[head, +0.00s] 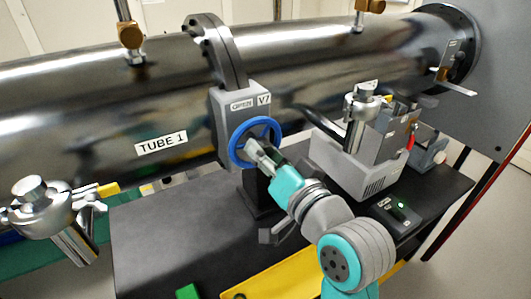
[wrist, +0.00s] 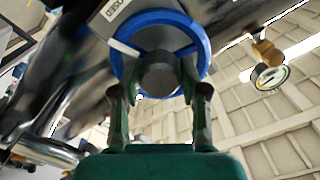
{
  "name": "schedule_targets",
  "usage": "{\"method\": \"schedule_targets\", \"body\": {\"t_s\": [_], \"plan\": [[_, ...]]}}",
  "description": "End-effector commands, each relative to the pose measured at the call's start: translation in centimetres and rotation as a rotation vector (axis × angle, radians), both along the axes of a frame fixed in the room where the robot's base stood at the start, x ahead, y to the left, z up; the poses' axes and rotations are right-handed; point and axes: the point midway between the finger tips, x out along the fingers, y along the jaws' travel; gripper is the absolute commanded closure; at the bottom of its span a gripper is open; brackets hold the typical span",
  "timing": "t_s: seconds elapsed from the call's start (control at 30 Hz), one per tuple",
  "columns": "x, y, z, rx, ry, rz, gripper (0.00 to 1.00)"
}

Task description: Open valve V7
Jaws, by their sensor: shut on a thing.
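My gripper (head: 256,150) reaches the middle of the wheel. The exact finger contact is partly hidden.
The tube marked "TUBE 1" (head: 162,143) crosses the view. A grey pump-like unit (head: 352,165) stands right of the valve on the black table (head: 150,245). A metal fitting (head: 45,205) is at lower left. A round gauge (wrist: 270,76) shows in the wrist view.

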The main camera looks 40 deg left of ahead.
Motion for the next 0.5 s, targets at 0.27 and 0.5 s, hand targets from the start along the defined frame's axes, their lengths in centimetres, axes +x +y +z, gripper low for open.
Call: {"method": "schedule_targets", "body": {"t_s": [0.27,0.5], "plan": [[0.05,-0.02,-0.08,-0.101,-0.242,0.0,0.91],[0.07,-0.03,-0.08,-0.189,-0.452,0.0,0.91]]}}
